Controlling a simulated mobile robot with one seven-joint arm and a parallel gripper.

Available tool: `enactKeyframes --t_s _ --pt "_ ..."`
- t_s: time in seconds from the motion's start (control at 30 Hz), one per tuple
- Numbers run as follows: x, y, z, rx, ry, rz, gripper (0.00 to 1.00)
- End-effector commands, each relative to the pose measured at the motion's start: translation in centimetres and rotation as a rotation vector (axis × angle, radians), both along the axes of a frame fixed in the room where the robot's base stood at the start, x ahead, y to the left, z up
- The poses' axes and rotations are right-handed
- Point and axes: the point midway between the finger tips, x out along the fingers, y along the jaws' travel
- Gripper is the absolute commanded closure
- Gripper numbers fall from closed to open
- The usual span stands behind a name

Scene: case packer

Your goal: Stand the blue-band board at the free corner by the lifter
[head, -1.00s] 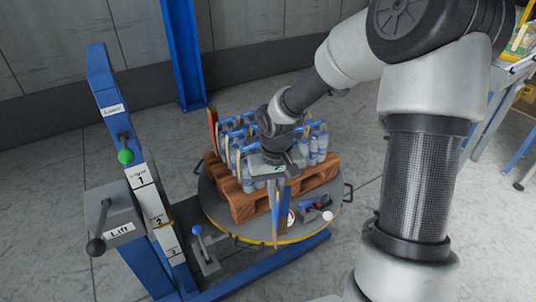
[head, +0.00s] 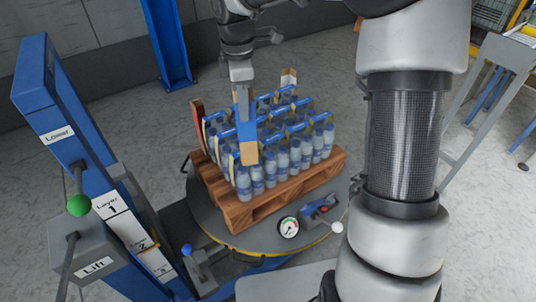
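My gripper (head: 241,76) is shut on the upper end of the blue-band board (head: 249,149), a tan upright strip with a blue section. It holds the board nearly upright above the front-left part of the bottle load, overlapping bottles in the view. The wooden pallet (head: 262,207) carries several rows of blue-capped bottles (head: 283,160) and sits on a round turntable (head: 210,222). The pallet's front-left corner, nearest the lifter (head: 75,125), shows no board. Whether the held board touches the bottles cannot be told.
A red board (head: 198,118) stands at the load's left back corner, and a pale and brown board (head: 288,77) at the far back corner. A green-knobbed lever (head: 79,204), a gauge (head: 288,227) and a blue-knobbed lever (head: 187,250) stand near the front. A blue post (head: 168,45) rises behind.

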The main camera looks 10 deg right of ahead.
Motion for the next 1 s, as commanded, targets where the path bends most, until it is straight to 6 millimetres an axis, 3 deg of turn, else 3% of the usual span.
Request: enactKeyframes --t_s 0.2,0.37,1.0 --pt "0.7 2.2 3.0 0.01 0.004 0.344 1.0" --pt "0.7 2.5 2.2 0.012 0.011 0.417 1.0" --pt "0.5 2.5 -14.9 0.013 0.013 0.417 1.0"
